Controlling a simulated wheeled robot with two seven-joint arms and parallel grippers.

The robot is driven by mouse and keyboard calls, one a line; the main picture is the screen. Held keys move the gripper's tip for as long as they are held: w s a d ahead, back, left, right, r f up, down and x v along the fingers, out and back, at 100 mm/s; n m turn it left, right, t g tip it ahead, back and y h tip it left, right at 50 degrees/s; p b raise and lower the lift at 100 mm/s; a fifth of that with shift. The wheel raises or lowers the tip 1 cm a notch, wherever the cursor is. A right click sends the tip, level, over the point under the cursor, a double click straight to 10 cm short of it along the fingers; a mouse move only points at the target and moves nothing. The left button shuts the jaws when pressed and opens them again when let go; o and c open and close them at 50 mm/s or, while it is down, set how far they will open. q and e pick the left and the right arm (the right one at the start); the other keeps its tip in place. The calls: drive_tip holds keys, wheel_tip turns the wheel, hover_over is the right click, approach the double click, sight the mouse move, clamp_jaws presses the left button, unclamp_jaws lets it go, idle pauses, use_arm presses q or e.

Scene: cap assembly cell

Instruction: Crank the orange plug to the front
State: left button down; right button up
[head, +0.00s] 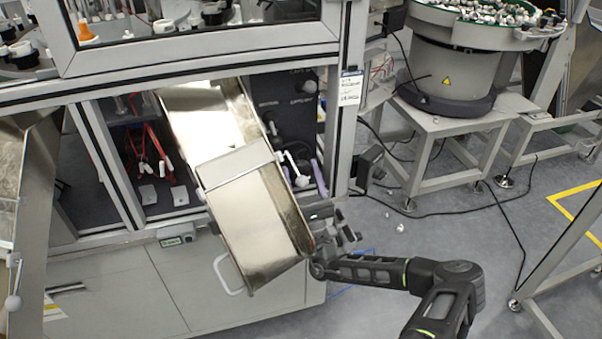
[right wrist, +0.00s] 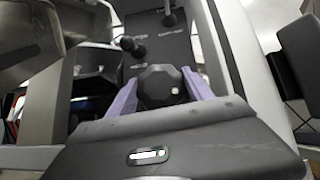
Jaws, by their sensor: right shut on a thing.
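The orange plug (head: 85,31) is a small orange cone on a white base. It stands on the machine's upper deck, behind the frame at the top left of the head view. My right gripper (head: 318,178) reaches up beside the metal chute, at the dark panel in the machine's opening. In the right wrist view its purple fingers (right wrist: 162,88) are shut on a dark, many-sided knob (right wrist: 159,84), one finger on each side. The knob cannot be made out clearly in the head view. My left gripper is not in view.
The shiny metal chute (head: 255,205) slopes out of the machine, close left of my right gripper. A grey frame post (head: 346,130) stands just to the right. Black levers with round ends (right wrist: 133,49) stand beyond the knob. A round feeder (head: 455,65) stands at the back right.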

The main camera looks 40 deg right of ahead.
drive_tip(key=shift+f, duration=0.1)
drive_tip(key=o, duration=1.1)
drive_tip(key=b+v, duration=0.1)
drive_tip(key=v, duration=0.5)
drive_tip(key=shift+s+f, duration=0.25)
drive_tip(key=shift+f, duration=0.05)
drive_tip(key=shift+s+a+f, duration=0.2)
drive_tip(key=shift+s+f, duration=0.1)
drive_tip(key=shift+s, duration=0.1)
